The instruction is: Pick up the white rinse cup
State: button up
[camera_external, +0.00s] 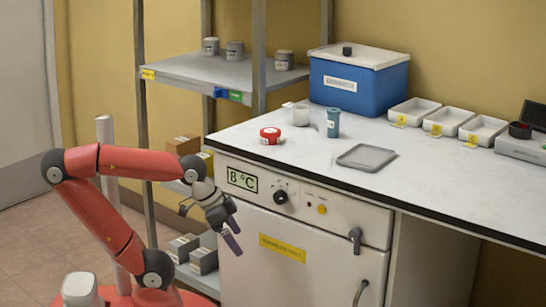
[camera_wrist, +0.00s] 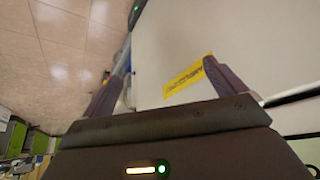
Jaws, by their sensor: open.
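The white rinse cup (camera_external: 300,115) appears to be the small white cup standing upright on the white worktop, between a red-lidded jar and a blue-grey cup. It does not show in the wrist view. My gripper (camera_external: 209,226) is in front of the cabinet, below the worktop's front edge and well apart from the cup. In the wrist view my gripper (camera_wrist: 166,65) has its two fingers spread with nothing between them. The cabinet door with its yellow label (camera_wrist: 188,75) lies beyond the fingers.
On the worktop (camera_external: 230,134) are the red-lidded jar (camera_external: 270,135), blue-grey cup (camera_external: 333,122), grey tray (camera_external: 366,157), blue box (camera_external: 357,80) and three white trays (camera_external: 448,120). A metal shelf rack (camera_external: 200,70) stands left. The front worktop is mostly clear.

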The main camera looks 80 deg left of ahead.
notch_tip(320, 180, up, 34)
jog(key=n+g+y+p, duration=0.1)
jog(key=n+g+y, duration=0.35)
jog(key=n, duration=0.95)
send_over(297, 115)
jog(key=s, duration=0.2)
jog(key=shift+t+y, duration=0.55)
jog(key=f, duration=0.6)
jog(key=shift+w+a+f, duration=0.15)
jog(key=shift+w+f, duration=0.1)
jog(key=x, duration=0.5)
jog(key=shift+w+a+b, duration=0.2)
jog(key=shift+w+b, duration=0.1)
jog(key=shift+b, duration=0.1)
jog(key=c, duration=1)
jog(key=shift+c, duration=0.2)
